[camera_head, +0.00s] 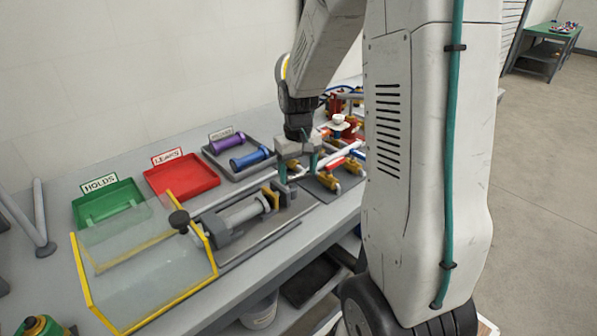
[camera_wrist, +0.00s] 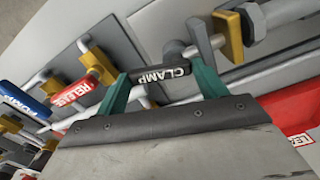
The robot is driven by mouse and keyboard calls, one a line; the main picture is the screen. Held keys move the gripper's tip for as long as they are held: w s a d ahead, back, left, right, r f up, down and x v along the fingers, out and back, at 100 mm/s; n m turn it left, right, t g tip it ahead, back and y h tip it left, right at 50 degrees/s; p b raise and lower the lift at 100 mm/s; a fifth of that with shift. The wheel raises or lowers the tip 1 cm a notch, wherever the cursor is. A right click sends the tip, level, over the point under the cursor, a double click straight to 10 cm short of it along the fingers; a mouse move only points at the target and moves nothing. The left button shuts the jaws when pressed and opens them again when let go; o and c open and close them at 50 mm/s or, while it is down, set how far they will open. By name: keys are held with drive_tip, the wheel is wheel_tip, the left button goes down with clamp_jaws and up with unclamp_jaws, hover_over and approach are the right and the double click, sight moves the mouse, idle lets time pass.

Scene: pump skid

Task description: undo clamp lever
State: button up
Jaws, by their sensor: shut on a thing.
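The clamp lever (camera_wrist: 162,73) has a black handle with CLAMP in white letters. In the wrist view the handle lies across between my gripper's (camera_wrist: 160,78) two green fingers, which are shut on it. In the head view my gripper (camera_head: 298,168) points down at the right end of the clamping fixture (camera_head: 222,236), and the lever's handle is mostly hidden there. A grey cylinder (camera_head: 243,212) lies in the fixture. A yellow bracket (camera_wrist: 228,36) stands just beyond the lever in the wrist view.
Red RELEASE (camera_wrist: 75,93) and blue PUMP (camera_wrist: 22,102) handles are close by. A clear yellow-framed guard (camera_head: 140,262) stands left of the fixture. Green HOLDS (camera_head: 108,202), red LEAKS (camera_head: 180,176) and grey (camera_head: 238,160) trays line the back; the grey one holds purple and blue cylinders.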

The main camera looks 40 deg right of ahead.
drive_tip(key=shift+w+n, duration=0.25)
drive_tip(key=shift+n, duration=1.35)
drive_tip(key=o, duration=1)
drive_tip(key=shift+d, duration=0.1)
